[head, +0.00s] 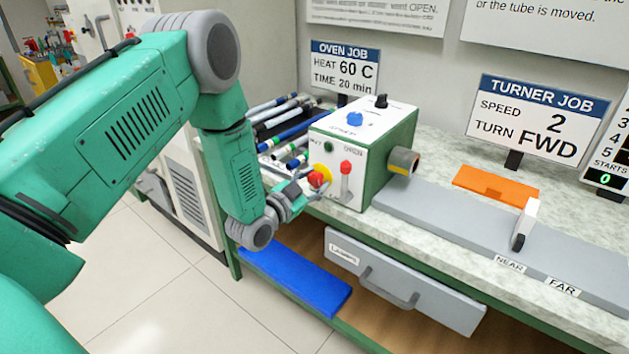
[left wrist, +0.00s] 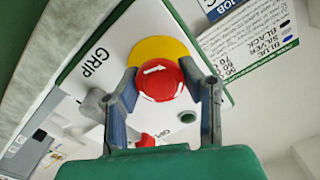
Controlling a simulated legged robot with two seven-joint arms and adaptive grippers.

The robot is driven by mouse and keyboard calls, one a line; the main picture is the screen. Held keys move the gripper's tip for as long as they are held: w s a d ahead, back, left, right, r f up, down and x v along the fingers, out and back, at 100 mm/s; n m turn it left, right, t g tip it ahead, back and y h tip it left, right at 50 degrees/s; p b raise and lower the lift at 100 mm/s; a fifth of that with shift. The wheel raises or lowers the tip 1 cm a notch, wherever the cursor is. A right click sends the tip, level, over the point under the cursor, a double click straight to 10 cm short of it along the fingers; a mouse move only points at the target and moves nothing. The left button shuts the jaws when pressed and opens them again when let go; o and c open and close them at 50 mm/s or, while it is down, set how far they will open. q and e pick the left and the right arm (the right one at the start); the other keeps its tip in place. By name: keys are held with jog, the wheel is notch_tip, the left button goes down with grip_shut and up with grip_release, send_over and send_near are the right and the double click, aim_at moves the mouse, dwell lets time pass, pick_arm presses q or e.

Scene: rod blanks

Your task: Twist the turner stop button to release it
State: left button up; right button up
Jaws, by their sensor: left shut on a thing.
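The turner (head: 362,150) is a white-fronted box with green sides on the bench. Its red stop button (head: 317,179) sits on a yellow disc on the front face, and it also shows in the left wrist view (left wrist: 160,82). My left gripper (head: 303,186) is at the button; in the left wrist view its two fingers (left wrist: 162,92) stand on either side of the red cap, closed on it. A white arrow mark shows on the cap. A red-topped lever (head: 346,168) stands just right of the button. My right gripper is not in view.
Rods (head: 280,125) lie in a rack behind and left of the turner. A grey rail (head: 450,235) with a white stop runs right, with an orange block (head: 495,184) behind it. A drawer (head: 400,285) and a blue mat (head: 295,280) are below.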

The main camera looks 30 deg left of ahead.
pick_arm(q)
jog(key=shift+w+r, duration=0.1)
jog(key=o, duration=1.1)
jog(key=shift+c, duration=0.2)
jog(key=shift+o, duration=0.8)
jog(key=shift+w, duration=0.1)
jog(key=s+a, duration=0.1)
jog(key=s, duration=1.1)
jog(key=shift+f, duration=0.2)
